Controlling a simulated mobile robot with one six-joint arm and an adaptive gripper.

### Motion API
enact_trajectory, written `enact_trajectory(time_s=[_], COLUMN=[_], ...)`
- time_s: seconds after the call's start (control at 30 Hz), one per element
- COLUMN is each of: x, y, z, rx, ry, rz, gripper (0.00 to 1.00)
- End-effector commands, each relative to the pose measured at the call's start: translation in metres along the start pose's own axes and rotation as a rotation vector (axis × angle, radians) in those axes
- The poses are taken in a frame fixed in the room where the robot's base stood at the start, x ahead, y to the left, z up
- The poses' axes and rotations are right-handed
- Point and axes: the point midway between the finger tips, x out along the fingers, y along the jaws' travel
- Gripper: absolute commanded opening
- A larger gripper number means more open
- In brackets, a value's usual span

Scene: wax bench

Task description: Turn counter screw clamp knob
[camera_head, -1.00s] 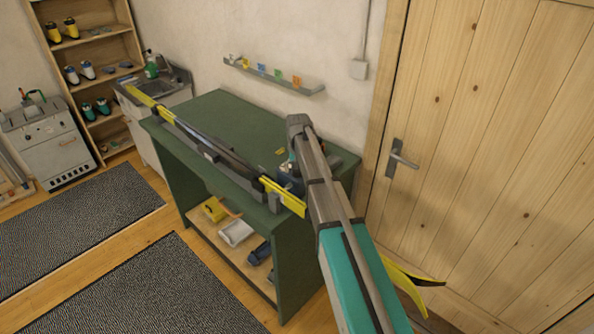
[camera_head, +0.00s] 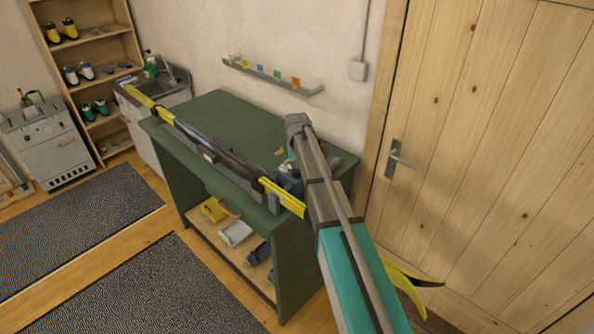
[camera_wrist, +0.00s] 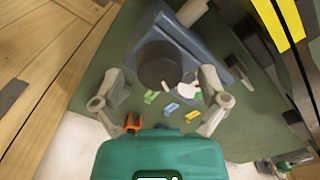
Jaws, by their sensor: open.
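A blue-grey clamp body (camera_wrist: 200,45) carries a dark round knob (camera_wrist: 158,66), which I take to be the clamp knob. In the wrist view my gripper (camera_wrist: 160,88) is open, with one finger to each side below the knob. The knob lies just beyond the fingertips, between their lines; I see no contact. In the head view the blue clamp (camera_head: 289,181) stands at the right end of the green bench (camera_head: 235,120). My forearm hides most of the gripper and the knob there.
A yellow-and-black ski (camera_head: 285,195) lies along the bench's front edge and passes beside the clamp at upper right in the wrist view (camera_wrist: 283,22). A wall shelf (camera_head: 275,78) holds small coloured blocks. A wooden door (camera_head: 480,150) stands close on the right.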

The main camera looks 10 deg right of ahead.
Motion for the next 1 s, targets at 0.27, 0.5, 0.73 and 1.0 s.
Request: enact_trajectory(time_s=[0.27, 0.5, 0.73, 1.0], x=[-0.04, -0.084, -0.119, -0.134], y=[0.0, -0.001, 0.0, 0.0], z=[0.0, 0.001, 0.001, 0.001], rx=[-0.169, -0.409, -0.623, -0.747], ry=[0.0, 0.0, 0.0, 0.0], rz=[0.0, 0.0, 0.0, 0.0], gripper=[0.93, 0.93, 0.93, 0.93])
